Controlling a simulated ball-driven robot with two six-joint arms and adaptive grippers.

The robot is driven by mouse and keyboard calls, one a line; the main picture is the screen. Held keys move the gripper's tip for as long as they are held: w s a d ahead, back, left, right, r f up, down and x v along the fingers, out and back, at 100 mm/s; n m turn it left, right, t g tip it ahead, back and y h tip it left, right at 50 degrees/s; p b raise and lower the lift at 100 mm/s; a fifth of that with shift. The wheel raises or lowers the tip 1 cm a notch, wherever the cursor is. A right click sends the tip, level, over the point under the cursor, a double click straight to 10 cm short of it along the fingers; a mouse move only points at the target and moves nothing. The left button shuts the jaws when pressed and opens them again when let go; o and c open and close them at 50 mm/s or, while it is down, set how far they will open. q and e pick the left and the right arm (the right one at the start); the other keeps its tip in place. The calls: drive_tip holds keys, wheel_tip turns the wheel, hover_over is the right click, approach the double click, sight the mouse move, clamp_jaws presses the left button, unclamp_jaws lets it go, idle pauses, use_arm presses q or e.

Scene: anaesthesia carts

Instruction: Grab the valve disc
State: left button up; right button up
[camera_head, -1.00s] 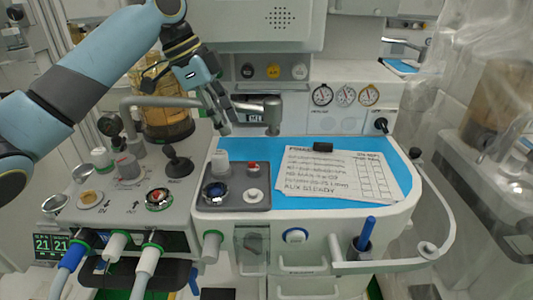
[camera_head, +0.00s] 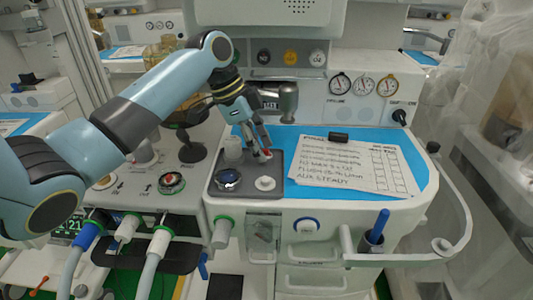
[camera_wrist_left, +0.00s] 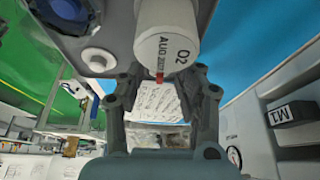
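A dark grey tray (camera_head: 246,191) on the cart holds small parts. They are a white disc with a raised centre (camera_head: 265,183), a dark disc with a blue ring (camera_head: 228,179), a white cylinder (camera_head: 233,149) and a small red-topped part (camera_head: 266,153). I cannot tell for sure which is the valve disc; the white disc looks likeliest. My left gripper (camera_head: 261,156) points down over the tray's back right, beside the red-topped part and behind the white disc. In the left wrist view its fingers (camera_wrist_left: 165,95) are apart, with a white cylinder marked O2 (camera_wrist_left: 168,38) close by. My right gripper is not in view.
A printed sheet (camera_head: 345,168) lies on the blue mat (camera_head: 423,172) right of the tray, with a black block (camera_head: 339,137) at its top. A black knob (camera_head: 190,150) rises at left.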

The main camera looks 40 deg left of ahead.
use_arm(q)
clamp_jaws()
